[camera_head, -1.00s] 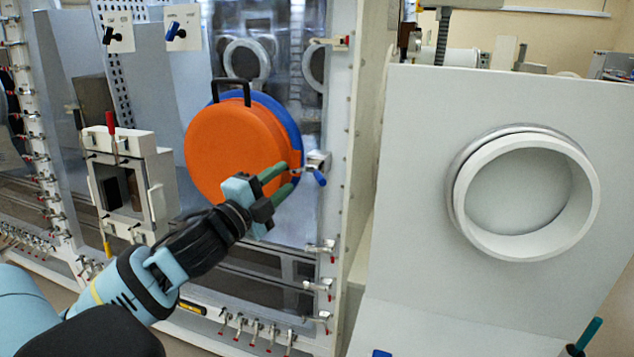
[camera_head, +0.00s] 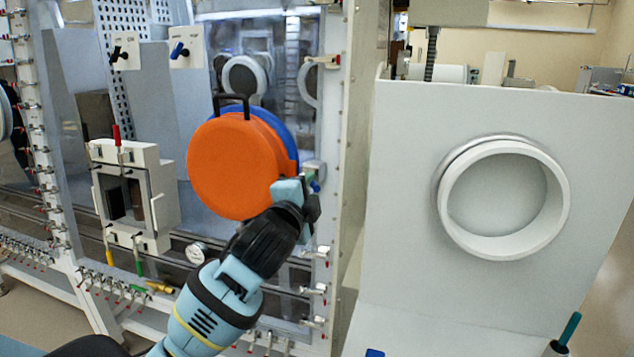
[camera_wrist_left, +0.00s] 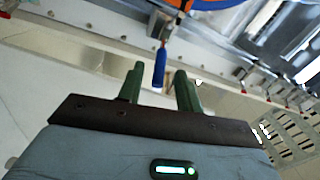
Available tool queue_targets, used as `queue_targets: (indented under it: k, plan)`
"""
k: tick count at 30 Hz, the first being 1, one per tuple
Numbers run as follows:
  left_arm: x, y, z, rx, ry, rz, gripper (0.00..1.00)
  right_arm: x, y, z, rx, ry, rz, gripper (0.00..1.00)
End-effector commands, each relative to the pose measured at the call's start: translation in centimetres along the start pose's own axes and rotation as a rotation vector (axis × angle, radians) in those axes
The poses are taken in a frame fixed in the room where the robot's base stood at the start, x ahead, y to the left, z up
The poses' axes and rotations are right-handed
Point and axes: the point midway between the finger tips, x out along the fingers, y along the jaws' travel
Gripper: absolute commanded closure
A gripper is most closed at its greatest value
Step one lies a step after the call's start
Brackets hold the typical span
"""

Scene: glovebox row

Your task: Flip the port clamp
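The port clamp (camera_head: 311,170) is a metal bracket with a blue handle, at the right edge of the round orange port cover (camera_head: 235,165). My left gripper (camera_head: 312,186) is at the clamp in the head view and partly hides it. In the left wrist view the blue handle (camera_wrist_left: 159,66) hangs down, its lower part between the two green fingers of my left gripper (camera_wrist_left: 158,78). The fingers are apart, with a visible gap on each side of the handle. I cannot tell how deep the handle sits between them. My right gripper is not in view.
A grey panel with a white ring port (camera_head: 448,205) stands to the right. A white box-like unit (camera_head: 150,190) with a red-handled lever is on the left. Several smaller clamps (camera_head: 315,290) line the frame below. A teal rod (camera_head: 571,327) stands at bottom right.

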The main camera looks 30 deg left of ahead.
Motion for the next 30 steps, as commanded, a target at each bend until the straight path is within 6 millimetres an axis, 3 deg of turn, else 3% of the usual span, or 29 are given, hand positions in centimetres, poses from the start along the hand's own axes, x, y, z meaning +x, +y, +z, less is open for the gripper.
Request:
queue_targets:
  k: [10, 23, 30]
  plan:
    - [4.4, -0.1, 0.0, -0.002, 0.000, 0.000, 0.65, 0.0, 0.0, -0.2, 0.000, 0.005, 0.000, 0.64]
    - [5.3, 0.0, 0.0, -0.001, 0.000, 0.001, 0.65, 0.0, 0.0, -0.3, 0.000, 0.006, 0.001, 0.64]
    - [5.3, 0.0, 0.0, -0.001, 0.000, 0.001, 0.94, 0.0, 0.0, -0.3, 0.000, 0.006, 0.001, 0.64]
